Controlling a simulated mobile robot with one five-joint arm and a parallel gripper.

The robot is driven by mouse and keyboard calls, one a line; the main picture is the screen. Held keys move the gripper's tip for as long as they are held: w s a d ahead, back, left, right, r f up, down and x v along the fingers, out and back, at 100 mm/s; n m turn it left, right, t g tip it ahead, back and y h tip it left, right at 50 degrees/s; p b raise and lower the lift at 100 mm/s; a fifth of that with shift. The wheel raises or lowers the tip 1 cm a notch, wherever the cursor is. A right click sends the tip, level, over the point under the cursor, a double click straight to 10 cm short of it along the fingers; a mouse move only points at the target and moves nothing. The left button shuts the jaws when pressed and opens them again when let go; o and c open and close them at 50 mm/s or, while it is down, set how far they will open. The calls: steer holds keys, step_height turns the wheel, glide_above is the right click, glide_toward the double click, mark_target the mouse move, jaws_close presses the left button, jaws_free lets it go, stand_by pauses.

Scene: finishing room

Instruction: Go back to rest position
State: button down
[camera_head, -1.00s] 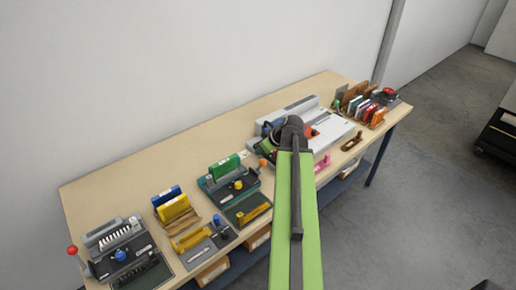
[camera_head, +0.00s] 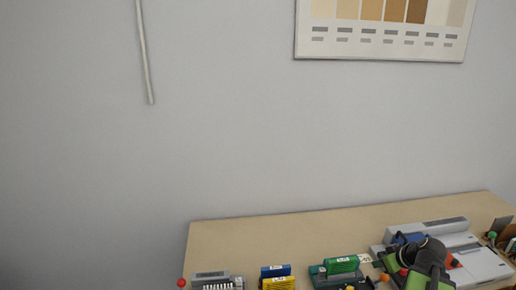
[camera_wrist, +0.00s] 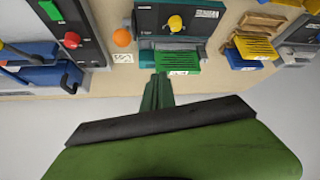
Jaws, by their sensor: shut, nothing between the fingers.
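My gripper (camera_wrist: 158,92) shows in the wrist view as narrow dark green fingers. They are closed together with nothing held, pointing toward the bench items. In the picture the fingertips lie just below a green block (camera_wrist: 180,62) in a dark machine; I cannot tell the distance. In the head view my green and black arm is at the lower right, in front of the bench, and the fingers cannot be made out there.
The wooden bench (camera_head: 290,228) runs along a pale wall with a colour chart (camera_head: 380,28). On it are a grey-white machine (camera_head: 470,250), a punch (camera_head: 215,281), yellow blocks (camera_head: 279,284) and an orange ball (camera_wrist: 122,37).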

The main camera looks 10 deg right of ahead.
steer(key=w+a+f+n+g+y+b, duration=0.1)
steer(key=w+a+f+n, duration=0.15)
steer(key=a, duration=0.65)
steer(key=w+a+f+n+g+b, duration=0.1)
steer(key=w+a, duration=0.3)
steer(key=a, duration=0.5)
steer(key=w+a+f+n+g+y+b, duration=0.1)
steer(key=w+a+n, duration=0.15)
steer(key=a, duration=0.65)
steer(key=s+a+f+m+g, duration=0.15)
steer(key=a+f, duration=0.25)
steer(key=a, duration=0.8)
steer(key=s+m+g+h, duration=0.1)
steer(key=m, duration=0.1)
steer(key=s+d+m+g+h, duration=0.1)
steer(key=s+m, duration=0.1)
steer(key=s+m+g+h, duration=0.1)
steer(key=m, duration=0.2)
steer(key=shift+s+d+f+b, duration=0.2)
steer(key=shift+s+d+b, duration=0.15)
steer(key=shift+s+d, duration=0.05)
